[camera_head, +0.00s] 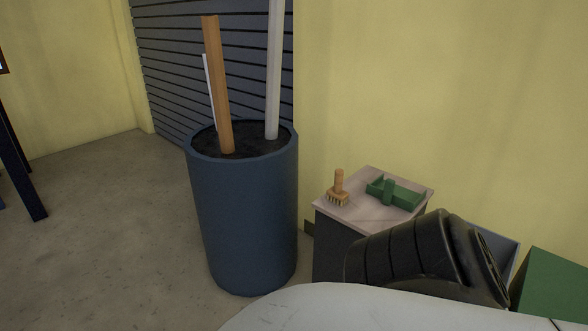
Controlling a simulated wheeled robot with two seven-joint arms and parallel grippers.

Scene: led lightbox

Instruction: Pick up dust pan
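A green dust pan (405,194) lies on the pale top of a small cabinet (360,213) by the yellow wall, right of centre. Its short green handle points toward the front left. A wooden brush (339,190) with its handle up stands on the same top, just left of the dust pan and apart from it. Neither of my grippers is in view, and nothing is touching the dust pan.
A large blue barrel (243,220) holding long poles (218,90) stands left of the cabinet. A black ribbed object (400,255) hides part of the cabinet's front. A green box (555,290) is at the lower right.

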